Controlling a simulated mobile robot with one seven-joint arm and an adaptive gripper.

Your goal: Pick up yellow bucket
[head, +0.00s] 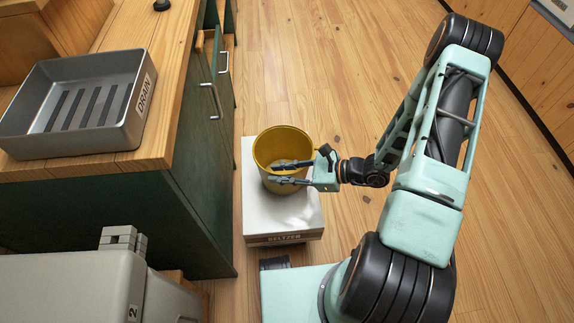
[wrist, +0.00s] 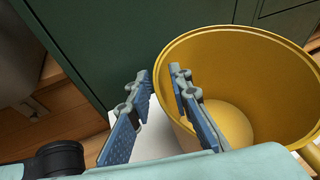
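The yellow bucket (head: 282,143) stands upright on a white-topped box (head: 290,217) beside the green cabinet. It fills the right side of the wrist view (wrist: 228,50), its open mouth facing up. My gripper (head: 290,172) reaches in from the right at the bucket's near side. In the wrist view my gripper (wrist: 162,82) has its two blue-padded fingers apart. The right finger lies over the bucket's opening and the left one is outside it, with the near rim and wall between them. I see a gap left of the wall; contact with the right finger is unclear.
A grey drain tray (head: 80,108) sits on the wooden counter at left. The green cabinet (head: 185,215) with handles stands close to the box's left. A grey case (head: 80,290) is at lower left. Wooden floor (head: 330,60) is clear behind and right of the box.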

